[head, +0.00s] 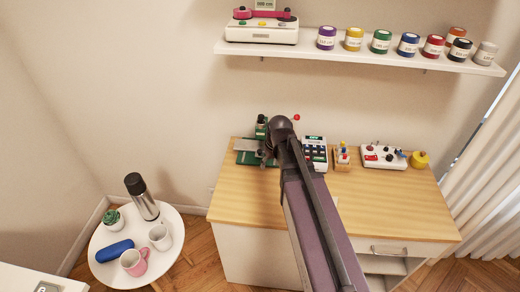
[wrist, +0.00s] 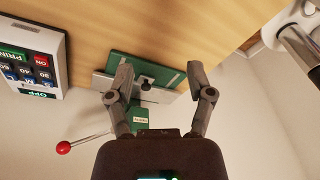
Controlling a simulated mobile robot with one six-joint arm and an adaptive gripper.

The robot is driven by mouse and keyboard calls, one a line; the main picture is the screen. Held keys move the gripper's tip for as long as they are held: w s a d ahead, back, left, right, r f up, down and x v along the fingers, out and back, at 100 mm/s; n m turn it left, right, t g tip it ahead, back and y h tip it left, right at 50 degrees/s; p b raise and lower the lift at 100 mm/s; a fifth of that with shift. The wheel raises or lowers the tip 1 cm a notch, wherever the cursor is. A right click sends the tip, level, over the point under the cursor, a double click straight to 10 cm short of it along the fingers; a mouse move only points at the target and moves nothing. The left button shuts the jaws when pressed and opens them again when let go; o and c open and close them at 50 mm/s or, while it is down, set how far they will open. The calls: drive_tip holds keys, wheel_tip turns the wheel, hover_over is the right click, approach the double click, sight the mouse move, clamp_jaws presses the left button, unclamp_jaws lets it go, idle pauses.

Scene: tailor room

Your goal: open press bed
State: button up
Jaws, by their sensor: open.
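The press is a small green and grey device at the left end of the wooden table, partly hidden by my arm in the head view. Its flat green plate (head: 248,158) lies on the table top; the plate (wrist: 170,76) also shows in the wrist view with a grey plate beside it. A dark knob (wrist: 147,83) sits at the plate's middle. A lever with a red ball (wrist: 63,147) sticks out to one side; the ball (head: 296,117) shows in the head view. My gripper (wrist: 160,78) is open and empty, its fingers on either side of the knob in the picture. Contact cannot be told.
A button panel (wrist: 30,60) stands beside the press; the panel (head: 315,150) is right of my arm in the head view. A white control box (head: 384,156) stands further right. A wall shelf (head: 360,55) holds jars. A round side table (head: 105,240) stands left.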

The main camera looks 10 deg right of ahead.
sight(260, 151)
drive_tip(key=w+d+r+n+t+y+p, duration=0.1)
drive_tip(key=w+d+r+n+t, duration=0.1)
drive_tip(key=w, duration=1.1)
drive_tip(key=shift+w+r+n, duration=0.2)
drive_tip(key=shift+w+n, duration=0.15)
drive_tip(key=shift+n, duration=0.15)
drive_tip(key=shift+f, duration=0.2)
drive_tip(key=b+x, duration=1.2)
drive_tip(key=x, duration=0.1)
drive_tip(key=shift+w+f+b, duration=0.15)
drive_tip(key=shift+b, duration=0.2)
clamp_jaws()
